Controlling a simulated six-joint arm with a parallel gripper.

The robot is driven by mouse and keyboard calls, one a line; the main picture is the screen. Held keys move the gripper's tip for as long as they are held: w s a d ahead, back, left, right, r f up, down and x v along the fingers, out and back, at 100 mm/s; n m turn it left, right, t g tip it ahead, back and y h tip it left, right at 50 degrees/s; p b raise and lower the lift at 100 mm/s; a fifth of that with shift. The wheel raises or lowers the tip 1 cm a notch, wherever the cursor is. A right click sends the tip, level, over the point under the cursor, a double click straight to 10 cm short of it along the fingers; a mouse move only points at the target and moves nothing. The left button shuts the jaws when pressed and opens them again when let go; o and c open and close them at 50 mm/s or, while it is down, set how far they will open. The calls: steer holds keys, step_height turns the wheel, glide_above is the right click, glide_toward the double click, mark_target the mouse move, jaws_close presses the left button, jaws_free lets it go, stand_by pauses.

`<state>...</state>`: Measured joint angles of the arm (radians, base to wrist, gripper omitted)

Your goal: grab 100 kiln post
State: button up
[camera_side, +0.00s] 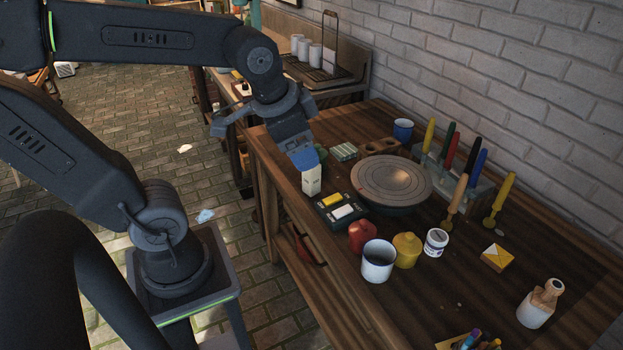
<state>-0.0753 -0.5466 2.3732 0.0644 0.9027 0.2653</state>
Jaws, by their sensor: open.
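A small off-white upright block, which looks like the kiln post (312,182), stands near the left edge of the wooden table. Small dark marks show on its face, too small to read. My gripper (304,162) points down at the top of this block, its blue fingertip end right at or just over it. The jaws are open. The fingers overlap the block's top in this view, so I cannot tell whether they touch it or are around it.
A black tray with yellow and white blocks (338,210) sits just in front of the post. A round turntable (392,182) is to the right. A red pot (361,236), white cup (377,262) and yellow jar (406,250) stand nearer. A rack of colored tools (455,182) is by the wall.

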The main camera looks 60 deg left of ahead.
steer(key=w+a+f+m+g+y, duration=0.25)
steer(key=w+a+f+m, duration=0.3)
steer(key=w+a, duration=0.45)
steer(key=m+g, duration=0.3)
steer(key=m, duration=0.4)
glide_above(310, 172)
steer(key=w, duration=0.2)
step_height(310, 172, down, 8)
steer(key=f, duration=0.1)
steer(key=x, duration=0.7)
steer(key=shift+s+d+f, duration=0.15)
steer(key=shift+s+f, duration=0.1)
steer(key=shift+f, duration=0.15)
steer(key=shift+w+d+x, duration=0.1)
steer(key=shift+d+x, duration=0.05)
steer(key=shift+x, duration=0.75)
steer(key=shift+w+d+x, duration=0.1)
steer(key=shift+x, duration=0.8)
steer(key=shift+w+d+x, duration=0.1)
steer(key=shift+d+x, duration=0.05)
steer(key=shift+x, duration=0.75)
steer(key=shift+f, duration=0.1)
steer(key=c, duration=1.2)
